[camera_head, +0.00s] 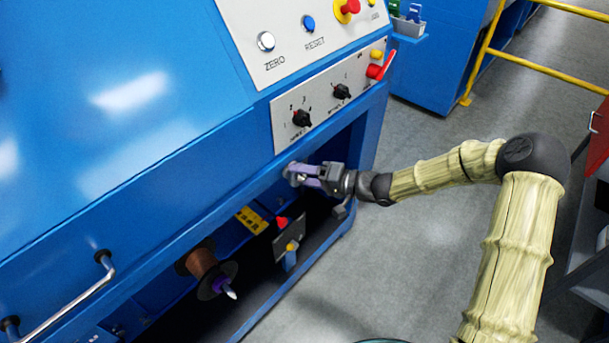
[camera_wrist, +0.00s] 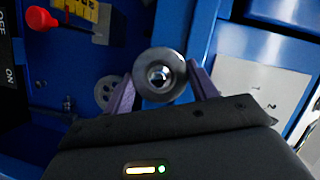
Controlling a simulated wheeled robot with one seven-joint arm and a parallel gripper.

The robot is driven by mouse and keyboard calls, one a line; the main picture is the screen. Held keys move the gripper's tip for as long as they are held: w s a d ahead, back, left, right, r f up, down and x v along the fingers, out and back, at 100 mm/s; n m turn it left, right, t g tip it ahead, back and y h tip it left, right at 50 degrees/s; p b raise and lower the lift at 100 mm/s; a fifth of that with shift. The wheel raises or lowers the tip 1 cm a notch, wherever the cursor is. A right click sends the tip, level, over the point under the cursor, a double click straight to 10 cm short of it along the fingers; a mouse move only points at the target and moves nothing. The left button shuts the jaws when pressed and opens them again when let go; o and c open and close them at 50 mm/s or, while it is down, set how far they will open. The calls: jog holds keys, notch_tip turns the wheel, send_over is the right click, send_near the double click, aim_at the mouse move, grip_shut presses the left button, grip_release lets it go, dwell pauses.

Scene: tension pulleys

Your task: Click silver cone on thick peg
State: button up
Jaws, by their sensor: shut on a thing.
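My gripper (camera_head: 306,173) has purple fingers and is shut on the silver cone (camera_wrist: 160,75). The cone is round with a hole in its middle, seen end-on between the fingertips in the wrist view. In the head view the gripper is in front of the blue machine, just below the knob panel, and the cone is small at the fingertips.
A red knob (camera_wrist: 41,18) and a yellow scale (camera_wrist: 75,12) show inside the machine bay. A holed disc (camera_wrist: 106,91) lies behind the left finger. A knob panel (camera_head: 325,100) is above my gripper, and a metal handle (camera_head: 68,296) is at lower left. Grey floor (camera_head: 335,285) is clear.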

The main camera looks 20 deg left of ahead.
jog(key=shift+r, duration=0.1)
jog(key=o, duration=1.1)
jog(key=d, duration=0.5)
jog(key=d+r, duration=0.1)
jog(key=d, duration=0.5)
jog(key=d+r, duration=0.1)
jog(key=d, duration=0.5)
jog(key=shift+s+d+r+p, duration=0.1)
jog(key=shift+s+r+p, duration=0.15)
jog(key=shift+p, duration=0.15)
